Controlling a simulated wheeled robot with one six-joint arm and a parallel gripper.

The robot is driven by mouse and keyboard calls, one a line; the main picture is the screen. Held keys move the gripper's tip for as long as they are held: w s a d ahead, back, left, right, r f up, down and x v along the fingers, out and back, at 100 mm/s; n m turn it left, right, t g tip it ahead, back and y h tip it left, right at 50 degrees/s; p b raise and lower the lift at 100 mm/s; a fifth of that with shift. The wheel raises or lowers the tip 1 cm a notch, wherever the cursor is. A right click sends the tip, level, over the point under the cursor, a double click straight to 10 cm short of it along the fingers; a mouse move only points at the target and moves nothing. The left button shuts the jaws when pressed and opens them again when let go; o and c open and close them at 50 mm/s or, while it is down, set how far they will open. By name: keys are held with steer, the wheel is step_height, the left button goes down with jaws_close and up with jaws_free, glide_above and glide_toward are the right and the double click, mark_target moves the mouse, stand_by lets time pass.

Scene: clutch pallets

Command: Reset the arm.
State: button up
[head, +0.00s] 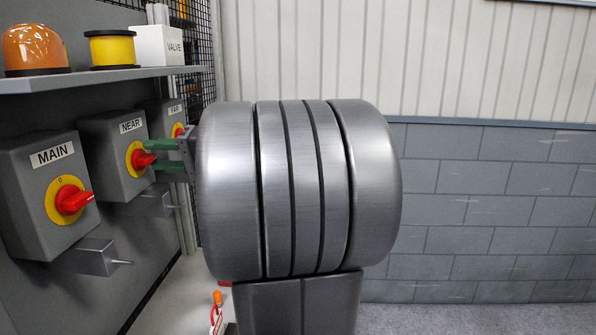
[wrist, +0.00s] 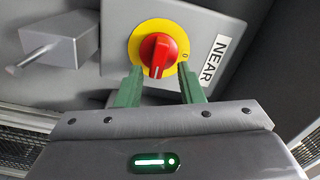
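The NEAR switch box (head: 108,175) is on the grey panel at left in the head view, with a red knob (head: 141,159) on a yellow disc. My gripper (head: 152,156) has green fingers and is in front of this knob, one fingertip above and one below its handle. In the wrist view, my gripper (wrist: 160,72) is open, its fingertips apart at the near edges of the red knob (wrist: 158,55). I see gaps beside the knob; I cannot tell whether a fingertip touches it. My large grey arm link hides part of the wall.
The MAIN box (head: 30,200) is at left and the FAR box (head: 165,115) behind, each with a red knob. Grey blocks with pins stick out below them. A shelf (head: 150,73) above holds an orange lamp (head: 37,47), a yellow button housing (head: 110,48) and a VALVE box (head: 160,45).

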steer(key=n+b, duration=0.1)
steer(key=n, duration=0.2)
steer(key=shift+s+r+n, duration=0.1)
steer(key=shift+r+n, duration=0.05)
steer(key=shift+n, duration=0.25)
steer(key=n, duration=0.3)
steer(key=shift+s+r+b, duration=0.15)
steer(key=shift+r+b, duration=0.05)
steer(key=shift+b, duration=0.1)
steer(key=n, duration=0.4)
steer(key=shift+s+r, duration=0.2)
steer(key=shift+s, duration=0.05)
steer(key=shift+s+n+p, duration=0.1)
steer(key=shift+n+p, duration=0.45)
steer(key=shift+n, duration=0.65)
steer(key=shift+f, duration=0.1)
